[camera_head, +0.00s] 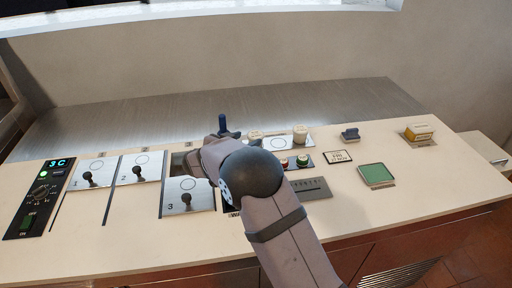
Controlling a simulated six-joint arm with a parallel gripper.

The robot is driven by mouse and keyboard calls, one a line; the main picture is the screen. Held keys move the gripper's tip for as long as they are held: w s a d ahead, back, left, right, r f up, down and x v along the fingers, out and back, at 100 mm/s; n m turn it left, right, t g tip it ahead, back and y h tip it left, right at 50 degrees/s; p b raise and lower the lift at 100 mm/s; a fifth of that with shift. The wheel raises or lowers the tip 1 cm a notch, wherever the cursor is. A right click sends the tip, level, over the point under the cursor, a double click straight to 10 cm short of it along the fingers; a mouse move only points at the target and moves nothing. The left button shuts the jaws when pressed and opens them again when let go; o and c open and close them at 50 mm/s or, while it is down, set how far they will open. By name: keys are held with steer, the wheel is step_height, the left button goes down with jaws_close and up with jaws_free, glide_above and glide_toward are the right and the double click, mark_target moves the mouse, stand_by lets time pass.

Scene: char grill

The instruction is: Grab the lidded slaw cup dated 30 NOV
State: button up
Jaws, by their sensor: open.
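Two small pale lidded cups stand behind my arm near the middle of the counter in the head view: a left cup (255,137) and a right cup (300,133). Their lid dates are too small to read, so I cannot tell which is dated 30 NOV.
Numbered plates with levers (95,175) and a black control panel (40,198) lie left. A green pad (376,174), a grey block (350,135) and a yellow-and-white block (419,132) are right. The front right counter is clear.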

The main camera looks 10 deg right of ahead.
steer(key=shift+s+f, duration=0.45)
steer(key=shift+f, duration=0.2)
steer(key=shift+p+x, duration=0.45)
steer(key=shift+x, duration=0.95)
steer(key=shift+p+x, duration=0.65)
steer(key=shift+x, duration=1.6)
steer(key=shift+s+d, duration=0.1)
steer(key=shift+s, duration=0.05)
steer(key=c, duration=0.9)
